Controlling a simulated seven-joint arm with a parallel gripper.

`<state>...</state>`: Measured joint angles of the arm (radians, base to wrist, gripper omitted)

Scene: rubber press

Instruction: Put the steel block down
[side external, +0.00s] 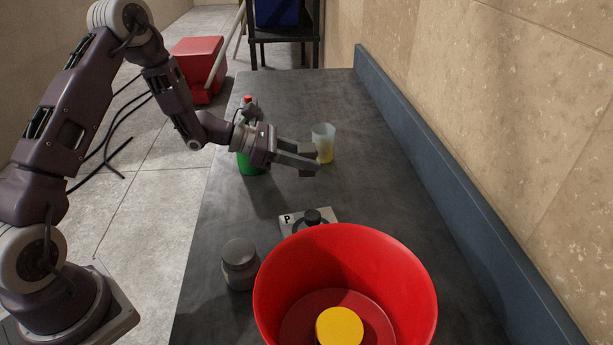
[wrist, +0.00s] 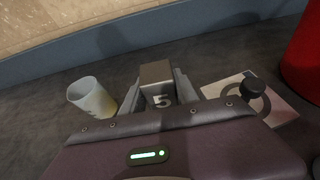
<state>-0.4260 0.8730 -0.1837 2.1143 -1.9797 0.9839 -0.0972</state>
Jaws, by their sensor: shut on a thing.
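The steel block (wrist: 157,82) is a grey-brown block with a pale "5" on its face. In the wrist view it sits between the two fingers of my gripper (wrist: 158,92), which is shut on it. In the side view my gripper (side external: 311,163) is over the dark bench, pointing right, just left of a beaker. The block is hard to tell apart from the grey fingers there. Whether it touches the bench is not clear.
A beaker with yellow contents (side external: 323,145) stands close by; a green bottle (side external: 247,163) is partly behind my wrist.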

